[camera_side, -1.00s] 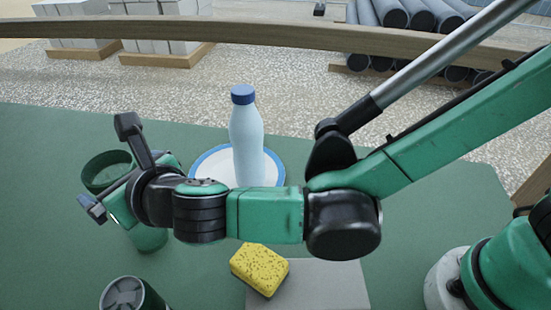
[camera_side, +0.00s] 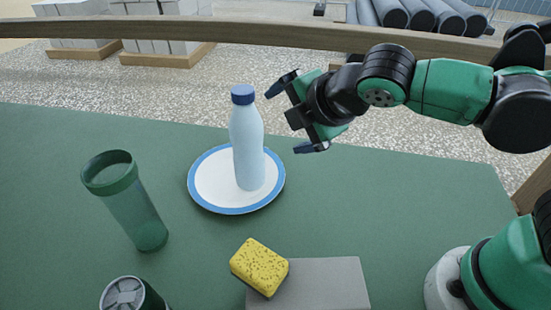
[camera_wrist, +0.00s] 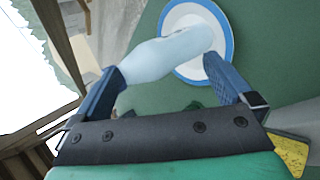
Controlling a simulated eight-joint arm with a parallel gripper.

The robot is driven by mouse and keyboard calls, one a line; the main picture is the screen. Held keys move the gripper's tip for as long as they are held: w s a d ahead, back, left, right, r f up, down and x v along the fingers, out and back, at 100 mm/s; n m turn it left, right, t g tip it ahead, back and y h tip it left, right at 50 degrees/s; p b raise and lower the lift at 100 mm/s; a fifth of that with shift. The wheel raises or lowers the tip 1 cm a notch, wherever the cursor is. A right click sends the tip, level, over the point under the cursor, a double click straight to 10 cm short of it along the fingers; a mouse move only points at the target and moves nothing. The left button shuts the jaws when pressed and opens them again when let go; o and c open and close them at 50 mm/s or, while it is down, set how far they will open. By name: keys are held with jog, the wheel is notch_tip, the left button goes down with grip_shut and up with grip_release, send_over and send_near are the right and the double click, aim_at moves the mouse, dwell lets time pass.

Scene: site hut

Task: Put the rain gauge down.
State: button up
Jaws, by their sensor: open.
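The rain gauge, a clear green tube with a wider green rim (camera_side: 138,210), stands on the green table at the left in the side view. Nothing holds it. My gripper (camera_side: 297,115) is open and empty, raised above the table to the right of the bottle and well away from the gauge. In the wrist view, my gripper's blue fingers (camera_wrist: 163,65) are spread, with the pale bottle (camera_wrist: 165,57) showing beyond and between them. I cannot make out the gauge for certain in the wrist view.
The blue-capped bottle (camera_side: 246,150) stands on a white plate with a blue rim (camera_side: 215,205), between gauge and gripper. A dark green can (camera_side: 125,294) is at the front left.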

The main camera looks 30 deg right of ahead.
jog(key=s+d+f+m+g, duration=0.1)
jog(key=s+d+m, duration=0.1)
jog(key=d+m, duration=0.3)
jog(key=s+d+f+m+g, duration=0.1)
jog(key=s+d+m, duration=0.2)
jog(key=m, duration=1.1)
jog(key=shift+d, duration=1.7)
